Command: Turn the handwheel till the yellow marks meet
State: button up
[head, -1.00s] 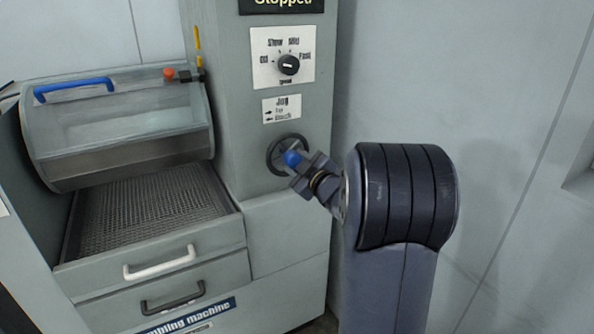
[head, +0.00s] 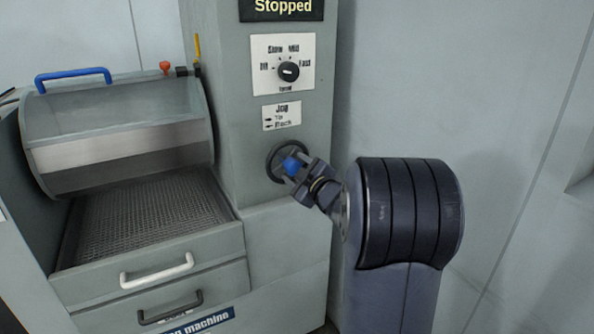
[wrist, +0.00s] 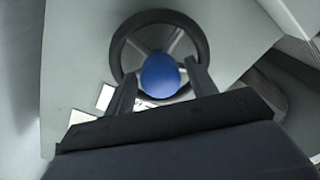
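The handwheel (head: 271,166) is a dark ring with spokes on the front of the grey machine column. It also shows in the wrist view (wrist: 118,48). A blue ball knob (head: 291,166) stands out in front of its middle. My gripper (head: 296,170) reaches it from the lower right.
The clear-fronted drum (head: 120,115) has a blue handle (head: 73,78) and a red knob (head: 165,67) on top. Below it are a mesh tray (head: 150,215) and drawers with handles. A speed dial (head: 288,71) and a "Stopped" display (head: 282,8) are above the wheel.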

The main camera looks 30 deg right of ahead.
jog(key=shift+o, duration=0.7)
jog(key=shift+s, duration=0.1)
jog(key=shift+s, duration=0.25)
jog(key=s, duration=1)
jog(key=shift+d+p, duration=0.3)
jog(key=shift+p, duration=0.15)
jog(key=shift+r, duration=0.1)
